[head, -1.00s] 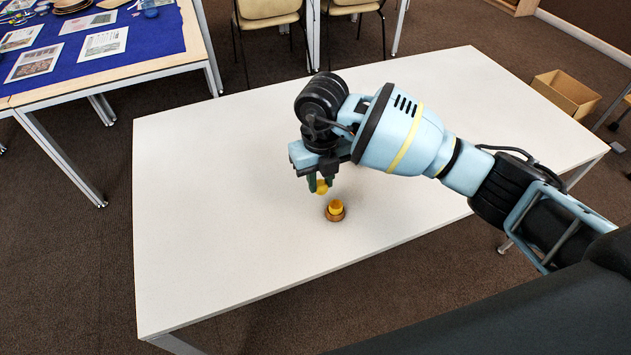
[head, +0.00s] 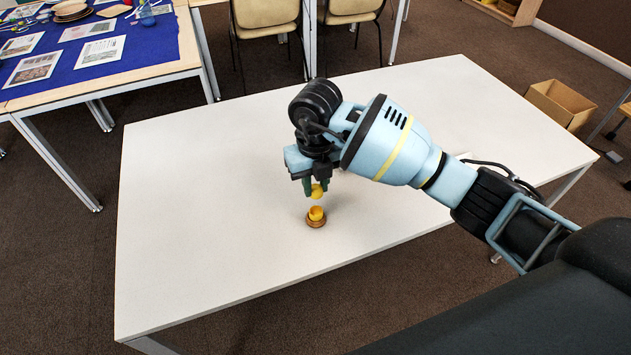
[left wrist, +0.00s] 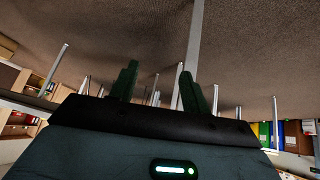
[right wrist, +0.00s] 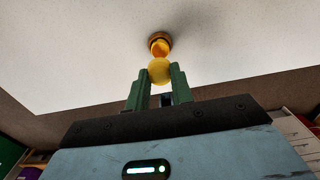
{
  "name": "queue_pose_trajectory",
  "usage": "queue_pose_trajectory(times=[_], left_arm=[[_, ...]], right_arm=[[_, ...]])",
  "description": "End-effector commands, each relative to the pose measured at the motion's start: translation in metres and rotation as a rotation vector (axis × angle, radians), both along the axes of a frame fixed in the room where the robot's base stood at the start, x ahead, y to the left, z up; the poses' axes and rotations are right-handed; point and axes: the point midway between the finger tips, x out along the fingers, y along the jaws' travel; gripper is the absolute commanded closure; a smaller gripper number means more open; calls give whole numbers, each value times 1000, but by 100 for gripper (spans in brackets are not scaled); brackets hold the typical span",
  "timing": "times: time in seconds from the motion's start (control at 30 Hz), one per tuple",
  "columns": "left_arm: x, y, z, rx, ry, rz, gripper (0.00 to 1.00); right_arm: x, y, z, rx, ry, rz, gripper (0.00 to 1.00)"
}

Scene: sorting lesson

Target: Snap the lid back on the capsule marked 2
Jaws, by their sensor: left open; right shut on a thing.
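The yellow capsule lid (head: 318,192) is held between the fingertips of my right gripper (head: 316,184), which is shut on it; it also shows in the right wrist view (right wrist: 159,71). The yellow-orange capsule bottom (head: 316,213) stands upright in a round brown wooden holder (head: 316,223) on the white table. In the head view the lid is just above the capsule bottom with a small gap. In the right wrist view the capsule bottom (right wrist: 159,47) shows just beyond the lid, partly covered by it. No number is readable. My left gripper (left wrist: 157,82) is open and empty, away from the table.
The white table (head: 210,200) is otherwise clear around the holder. A table with a blue cloth (head: 85,50) and several papers stands at the back left. Chairs (head: 265,15) stand behind the white table, and a cardboard box (head: 560,103) is at the right.

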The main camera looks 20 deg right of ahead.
Motion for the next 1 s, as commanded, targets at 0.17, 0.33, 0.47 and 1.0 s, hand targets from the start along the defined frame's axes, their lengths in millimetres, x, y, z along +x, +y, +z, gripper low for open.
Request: queue_pose_trajectory(times=[0.17, 0.33, 0.47, 1.0], left_arm=[[-1, 0, -8, 1, 7, -1, 53], [-4, 0, -18, 1, 19, -2, 53], [-9, 0, -27, 1, 32, -2, 53], [-5, -1, -30, -2, 25, -2, 53]], right_arm=[[-1, 0, -11, 1, 3, 1, 86], [-1, 0, -24, 1, 4, 1, 86], [-1, 0, -36, 0, 5, 1, 86], [0, 0, -56, 0, 0, 0, 86]])
